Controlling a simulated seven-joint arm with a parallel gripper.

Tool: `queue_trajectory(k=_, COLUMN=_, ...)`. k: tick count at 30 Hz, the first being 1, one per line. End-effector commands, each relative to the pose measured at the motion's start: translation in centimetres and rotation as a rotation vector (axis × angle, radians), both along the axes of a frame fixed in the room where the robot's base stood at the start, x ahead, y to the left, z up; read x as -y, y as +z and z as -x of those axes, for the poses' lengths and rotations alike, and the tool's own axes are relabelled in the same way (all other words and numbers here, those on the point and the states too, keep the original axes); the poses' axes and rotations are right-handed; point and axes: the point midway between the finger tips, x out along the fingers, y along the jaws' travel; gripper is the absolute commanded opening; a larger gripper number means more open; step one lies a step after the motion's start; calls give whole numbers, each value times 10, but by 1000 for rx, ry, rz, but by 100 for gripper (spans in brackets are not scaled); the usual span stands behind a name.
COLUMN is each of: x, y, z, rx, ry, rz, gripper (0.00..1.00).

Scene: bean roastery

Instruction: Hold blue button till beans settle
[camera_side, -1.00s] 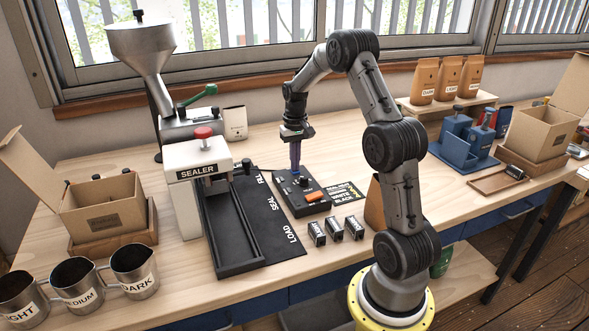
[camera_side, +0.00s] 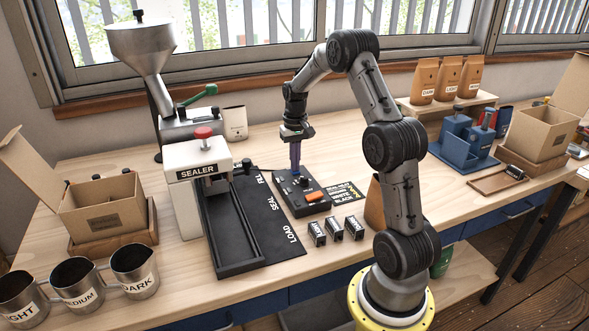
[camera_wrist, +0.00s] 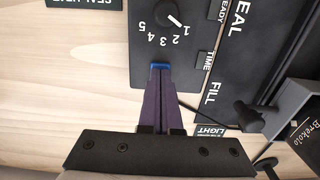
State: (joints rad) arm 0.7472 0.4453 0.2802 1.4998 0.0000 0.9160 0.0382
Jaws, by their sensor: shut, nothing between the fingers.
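A black control box (camera_side: 292,206) lies flat on the bench, with an orange button (camera_side: 314,196) on its right part. In the wrist view the box shows a dial (camera_wrist: 172,20) numbered 1 to 5 and a blue button (camera_wrist: 160,66). My gripper (camera_wrist: 160,70) has its purple fingers together, with the tips at the blue button and covering part of it. In the side view my gripper (camera_side: 296,172) points down onto the box. I cannot tell how far the button is pressed. No beans show; the metal hopper (camera_side: 140,45) stands at the back left.
The white sealer (camera_side: 200,190) and its black tray stand left of the box, beside a black mat (camera_side: 278,240). Several small labelled blocks (camera_side: 335,228) sit in front of the box. Cardboard boxes flank the bench; metal cups (camera_side: 133,272) stand at the front left.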

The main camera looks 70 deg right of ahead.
Motion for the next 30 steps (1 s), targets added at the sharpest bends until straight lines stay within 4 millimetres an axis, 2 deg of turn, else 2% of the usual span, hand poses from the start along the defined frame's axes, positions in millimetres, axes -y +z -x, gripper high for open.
queue_trajectory(k=13, x=0, y=2, z=0, rx=-1, ry=0, rz=-1, gripper=0)
queue_trajectory(k=30, x=0, y=48, z=0, rx=1, ry=0, rz=1, gripper=0)
